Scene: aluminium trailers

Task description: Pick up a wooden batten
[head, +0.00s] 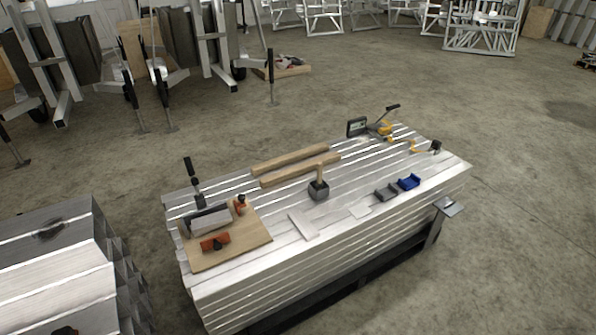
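Two wooden battens lie side by side on top of a stack of aluminium profiles (345,225). The far batten (288,159) and the near batten (300,171) are both light brown and run roughly left to right near the far edge of the stack. A narrow gap shows between them. A mallet's upright handle stands close to the near batten's front side. Neither of my grippers is in the head view.
On the stack are a wooden board (250,248) with tools, a dark mallet (319,189), grey (386,193) and blue (409,182) blocks, and a yellow tool (382,129). Another stack (50,285) stands at lower left. Open concrete floor (500,110) lies behind and right.

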